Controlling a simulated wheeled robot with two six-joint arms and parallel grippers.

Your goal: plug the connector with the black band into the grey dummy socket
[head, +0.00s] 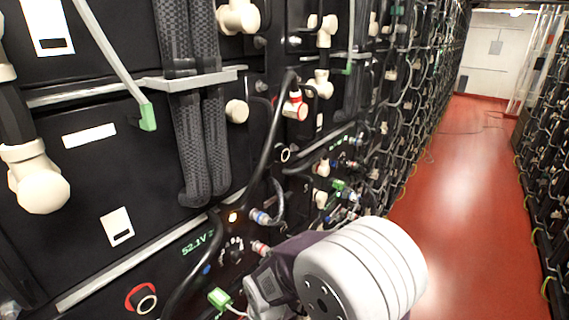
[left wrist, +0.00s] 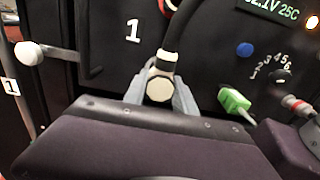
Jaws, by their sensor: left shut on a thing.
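My left gripper (left wrist: 160,92) shows in the left wrist view with its grey jaws shut on a connector (left wrist: 159,89) with a cream, many-sided end. A black cable with a white ring (left wrist: 167,56) rises from it. No black band can be made out on the held connector. In the head view my left arm comes in at the bottom, and its jaws and the held connector are out of sight. A black cable (head: 263,150) runs down the rack there from near a red-banded cream connector (head: 295,107). I cannot make out the grey dummy socket. My right gripper is not in view.
Black battery modules (head: 75,170) fill the left side. A green plug (left wrist: 235,103) and a blue button (left wrist: 244,49) are right of the jaws. A cream-ended part (left wrist: 30,53) juts out at left.

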